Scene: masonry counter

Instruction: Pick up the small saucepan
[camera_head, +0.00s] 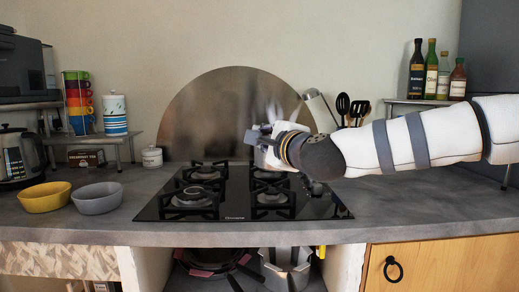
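My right arm comes in from the right above the counter. Its gripper (254,135) is over the back of the black cooktop (232,208), seen from the side; its finger opening is too small to make out. On the shelf under the counter are dark pans (207,262) with handles and a silver metal pot (287,266), partly cut off by the frame's bottom edge. I cannot tell which of them is the small saucepan. My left gripper is not in view.
Black utensils (343,104) stand behind my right arm. Bottles (431,70) stand on a raised shelf at the right. The counter (430,213) right of the cooktop is clear.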

